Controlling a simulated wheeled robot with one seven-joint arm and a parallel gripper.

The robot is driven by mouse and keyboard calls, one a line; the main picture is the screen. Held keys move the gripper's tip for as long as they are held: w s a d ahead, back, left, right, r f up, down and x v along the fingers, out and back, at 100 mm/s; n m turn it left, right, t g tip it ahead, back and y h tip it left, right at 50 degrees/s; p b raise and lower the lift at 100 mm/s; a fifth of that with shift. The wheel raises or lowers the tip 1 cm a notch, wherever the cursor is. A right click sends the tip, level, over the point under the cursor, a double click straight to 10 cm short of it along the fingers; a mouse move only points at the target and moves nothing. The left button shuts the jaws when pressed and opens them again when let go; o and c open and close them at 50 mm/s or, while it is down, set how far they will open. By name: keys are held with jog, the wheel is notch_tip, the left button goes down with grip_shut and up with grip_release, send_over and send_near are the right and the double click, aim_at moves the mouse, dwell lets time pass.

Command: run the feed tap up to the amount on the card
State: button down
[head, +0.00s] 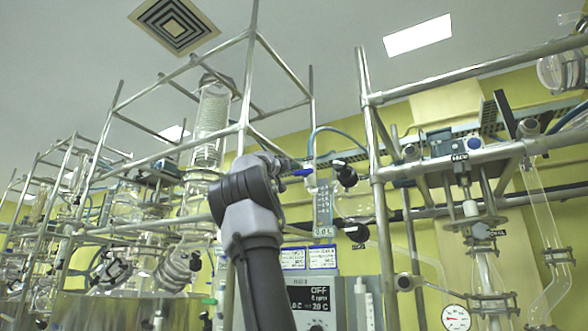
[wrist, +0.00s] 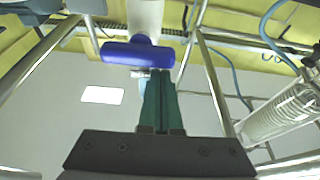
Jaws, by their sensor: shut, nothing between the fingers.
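The blue tap handle (head: 303,172) is just right of my gripper (head: 290,164) in the head view. In the wrist view the blue handle (wrist: 140,54) lies crosswise on a white stem, at the tips of my gripper's green fingers (wrist: 160,75). The fingers are shut together with nothing between them; I cannot tell whether they touch the handle.
Metal frame bars (head: 372,150) stand close to the right of the vessel, with more to the left. A control box (head: 318,296) below shows OFF, 0 rpm and a temperature. Glass coils and reactors (head: 175,270) fill the left. A dial gauge (head: 456,318) is lower right.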

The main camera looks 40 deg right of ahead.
jog(key=shift+w+f+n+t, duration=0.15)
jog(key=shift+n+t, duration=0.1)
jog(key=shift+n, duration=0.45)
jog(key=shift+f+n+t, duration=0.1)
jog(key=shift+n+t, duration=0.15)
jog(key=shift+n, duration=0.45)
jog(key=n+t+y, duration=0.1)
jog(key=n, duration=0.1)
jog(key=f+n+t+y, duration=0.1)
jog(key=n, duration=0.2)
jog(key=shift+w+a+f+n, duration=0.1)
jog(key=shift+n, duration=0.2)
jog(key=shift+f, duration=0.1)
